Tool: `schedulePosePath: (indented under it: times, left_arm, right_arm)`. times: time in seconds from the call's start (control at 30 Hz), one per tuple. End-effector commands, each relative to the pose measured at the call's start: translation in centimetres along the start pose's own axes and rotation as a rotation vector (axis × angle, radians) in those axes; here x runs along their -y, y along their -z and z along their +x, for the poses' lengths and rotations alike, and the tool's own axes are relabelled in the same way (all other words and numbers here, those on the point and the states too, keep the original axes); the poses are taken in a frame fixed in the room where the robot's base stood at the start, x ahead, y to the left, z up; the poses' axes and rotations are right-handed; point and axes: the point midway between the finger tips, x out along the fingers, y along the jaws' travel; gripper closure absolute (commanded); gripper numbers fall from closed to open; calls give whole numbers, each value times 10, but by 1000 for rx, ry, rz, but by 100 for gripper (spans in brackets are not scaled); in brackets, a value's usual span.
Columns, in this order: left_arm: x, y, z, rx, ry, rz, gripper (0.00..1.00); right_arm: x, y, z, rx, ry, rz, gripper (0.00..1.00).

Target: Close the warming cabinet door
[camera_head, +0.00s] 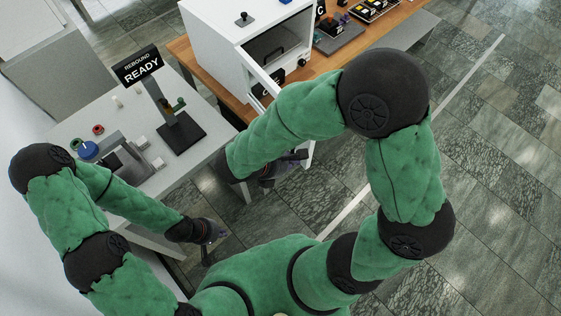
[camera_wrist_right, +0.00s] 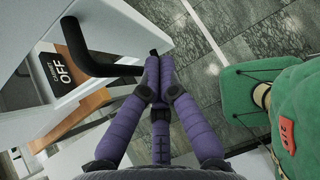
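The white warming cabinet (camera_head: 226,42) stands at the top middle of the head view, with its dark interior showing. Its white door (camera_head: 262,79) is swung open toward me, partly hidden behind my right arm. The black door handle (camera_wrist_right: 105,69) shows in the right wrist view. My right gripper (camera_head: 297,156) is at the door. In the wrist view its purple fingers (camera_wrist_right: 157,62) are together, with their tips at the end of the handle bar; I see no clear grip around it. My left gripper (camera_head: 216,243) hangs empty near the grey table's front, fingers apart.
The cabinet is on a wooden bench (camera_head: 405,28) with small devices to its right. A grey table (camera_head: 78,128) at left bears a "REBOUND READY" sign (camera_head: 138,65) and a press. A "Cabinet OFF" sign (camera_wrist_right: 61,68) shows in the wrist view. The tiled floor at right is clear.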

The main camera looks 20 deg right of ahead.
Motion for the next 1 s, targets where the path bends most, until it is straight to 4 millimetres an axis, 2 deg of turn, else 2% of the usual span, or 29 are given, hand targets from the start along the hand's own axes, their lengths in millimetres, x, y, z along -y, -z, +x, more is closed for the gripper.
schedulePosePath:
  times: [0.23, 0.77, 1.0]
  left_arm:
    - [0, 0, 0, -1, 0, 0, 100]
    - [0, 0, 0, -1, 0, 0, 100]
    - [1, 0, 2, -1, 0, 0, 100]
  right_arm:
    - [0, -19, 16, -2, 0, 4, 100]
    - [-1, -22, 20, -1, -3, 0, 100]
    - [-5, -34, 32, -2, -27, -23, 100]
